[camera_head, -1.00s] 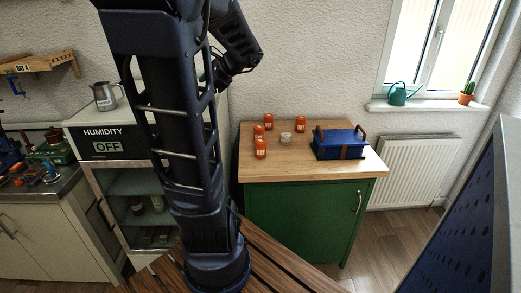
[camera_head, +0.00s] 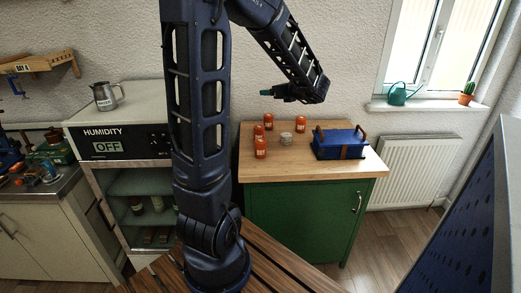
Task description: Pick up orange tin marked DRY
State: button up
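Several orange tins stand on the wooden top of the green cabinet: one at the back (camera_head: 268,121), one at the back right (camera_head: 300,122), one at the left (camera_head: 258,133) and one at the front (camera_head: 260,149). Each has a small pale label, too small to read, so I cannot tell which is marked DRY. My gripper (camera_head: 268,93) is above the back of the cabinet top, apart from the tins, and points left. It is too small to tell whether its fingers are open or shut.
A small pale jar (camera_head: 286,138) stands among the tins. A blue box (camera_head: 340,143) with brown straps sits at their right. The green cabinet (camera_head: 300,215) has bare wood at its front edge. The humidity cabinet (camera_head: 110,145) stands at the left, with a metal jug (camera_head: 105,96) on top.

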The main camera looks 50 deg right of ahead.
send_near(265, 143)
jog(key=x, duration=0.4)
jog(key=shift+r, duration=0.15)
jog(key=x, duration=0.5)
jog(key=shift+w, duration=0.2)
jog(key=shift+a+x, duration=0.2)
jog(key=shift+x, duration=2.5)
jog(key=c, duration=1.2)
jog(key=shift+o, duration=0.2)
